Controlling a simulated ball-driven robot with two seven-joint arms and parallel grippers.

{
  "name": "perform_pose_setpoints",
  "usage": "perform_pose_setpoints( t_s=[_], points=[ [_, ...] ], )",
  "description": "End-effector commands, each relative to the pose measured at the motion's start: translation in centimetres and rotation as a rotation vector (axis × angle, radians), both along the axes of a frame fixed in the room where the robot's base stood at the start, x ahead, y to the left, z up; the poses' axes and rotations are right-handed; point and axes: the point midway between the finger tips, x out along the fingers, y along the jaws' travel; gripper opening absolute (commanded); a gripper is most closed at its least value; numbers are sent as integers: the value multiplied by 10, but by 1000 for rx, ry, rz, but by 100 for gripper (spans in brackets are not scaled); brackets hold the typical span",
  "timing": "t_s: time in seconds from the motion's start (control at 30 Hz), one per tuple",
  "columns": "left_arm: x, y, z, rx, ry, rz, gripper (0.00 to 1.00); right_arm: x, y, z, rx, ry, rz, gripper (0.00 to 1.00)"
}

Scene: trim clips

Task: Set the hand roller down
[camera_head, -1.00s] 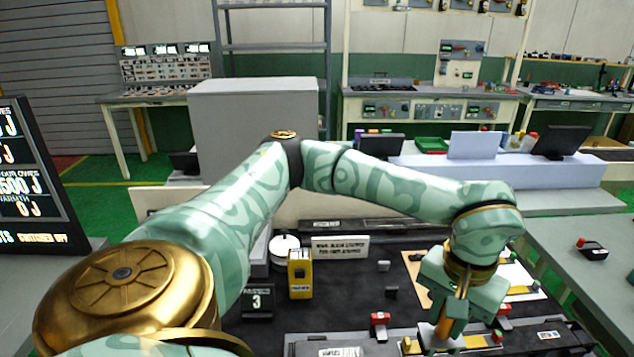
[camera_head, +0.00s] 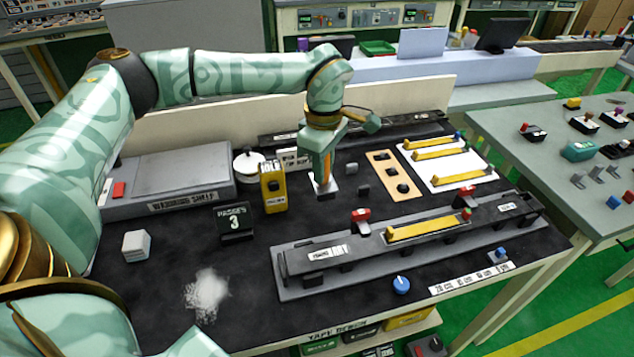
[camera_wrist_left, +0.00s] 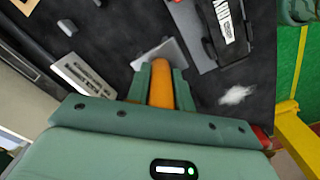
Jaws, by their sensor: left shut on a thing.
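My left gripper (camera_head: 323,150) is shut on the orange handle of the hand roller (camera_head: 327,186), whose pale grey head points down. It is over the black bench mat (camera_head: 330,230), behind the long grey fixture (camera_head: 330,262). I cannot tell whether the roller head touches the mat. In the left wrist view the orange handle of the hand roller (camera_wrist_left: 161,88) sits between the green fingers of my left gripper (camera_wrist_left: 160,85), with the grey head beyond them. My right gripper is not in view.
A tan board (camera_head: 393,174) and a white sheet with yellow strips (camera_head: 445,165) lie right. A white powdery patch (camera_head: 207,293) is front left. Bare mat lies around these.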

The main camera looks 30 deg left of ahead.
Motion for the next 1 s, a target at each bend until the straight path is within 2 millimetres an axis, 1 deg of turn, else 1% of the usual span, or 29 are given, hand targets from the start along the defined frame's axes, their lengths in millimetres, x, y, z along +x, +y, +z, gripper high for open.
perform_pose_setpoints(
  t_s=[0.03,0.07,0.1,0.2,0.3,0.47,0.53,0.63,0.7,1.0],
  points=[
    [12,10,-11,0,2,5,0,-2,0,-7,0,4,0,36],
    [18,15,-15,0,3,5,0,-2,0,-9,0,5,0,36],
    [23,19,-27,0,6,2,0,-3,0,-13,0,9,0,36],
    [35,30,-47,0,5,0,0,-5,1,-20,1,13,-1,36],
    [43,37,-58,-1,2,-3,0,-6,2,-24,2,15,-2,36],
    [49,43,-66,-1,1,-3,0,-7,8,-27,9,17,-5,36],
    [52,46,-73,0,1,-3,0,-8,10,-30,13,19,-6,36],
    [51,45,-92,0,5,-5,0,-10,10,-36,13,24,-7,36],
    [51,45,-100,-1,3,-5,0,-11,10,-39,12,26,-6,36],
    [51,44,-99,-1,0,-5,0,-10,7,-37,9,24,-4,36]
  ],
)
